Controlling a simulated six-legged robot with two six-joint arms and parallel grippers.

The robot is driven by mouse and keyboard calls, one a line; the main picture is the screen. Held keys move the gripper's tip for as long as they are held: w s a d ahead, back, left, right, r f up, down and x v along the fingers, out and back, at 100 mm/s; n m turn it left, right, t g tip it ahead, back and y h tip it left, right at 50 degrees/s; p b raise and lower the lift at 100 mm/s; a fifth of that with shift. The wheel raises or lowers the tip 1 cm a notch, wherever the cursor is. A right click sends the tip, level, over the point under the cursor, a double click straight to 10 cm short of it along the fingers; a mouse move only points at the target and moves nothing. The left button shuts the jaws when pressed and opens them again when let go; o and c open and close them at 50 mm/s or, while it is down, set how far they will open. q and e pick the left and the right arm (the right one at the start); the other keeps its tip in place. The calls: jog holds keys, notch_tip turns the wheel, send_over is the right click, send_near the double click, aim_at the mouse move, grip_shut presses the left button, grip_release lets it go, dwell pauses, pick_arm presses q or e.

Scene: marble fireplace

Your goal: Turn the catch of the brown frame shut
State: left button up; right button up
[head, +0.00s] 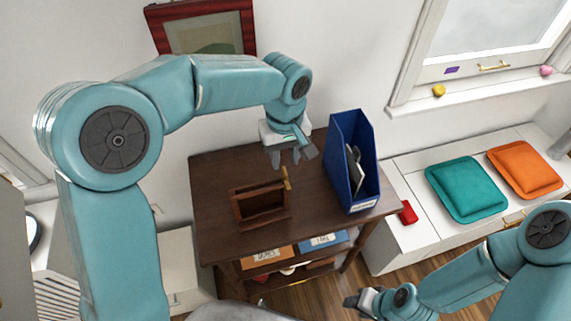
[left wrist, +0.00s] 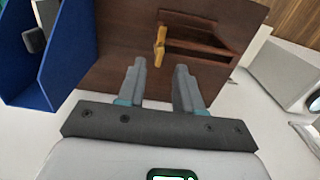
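The small brown frame (head: 261,222) stands on the dark wooden table, and part of it shows in the left wrist view (left wrist: 205,50). Its brass catch (head: 286,178) sticks up at the frame's right end; in the left wrist view the catch (left wrist: 160,46) lies just beyond the fingertips, between their lines. My left gripper (head: 288,160) is above and behind the catch, its fingers (left wrist: 160,75) apart with nothing between them. My right gripper (head: 363,302) is low at the front, away from the table; its finger opening is too small to make out.
A blue file holder (head: 350,185) stands on the table (head: 225,175) right of the frame. Labelled boxes (head: 268,258) sit on the shelf below. A white bench (head: 400,245) with a red object (head: 408,212) and teal (head: 466,188) and orange cushions (head: 524,169) is at right.

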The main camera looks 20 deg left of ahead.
aim_at(285, 172)
pick_arm(q)
notch_tip(285, 172, down, 4)
jog(key=shift+r, duration=0.15)
jog(key=shift+w+f, duration=0.1)
jog(key=shift+f, duration=0.3)
jog(key=shift+r, duration=0.1)
grip_shut()
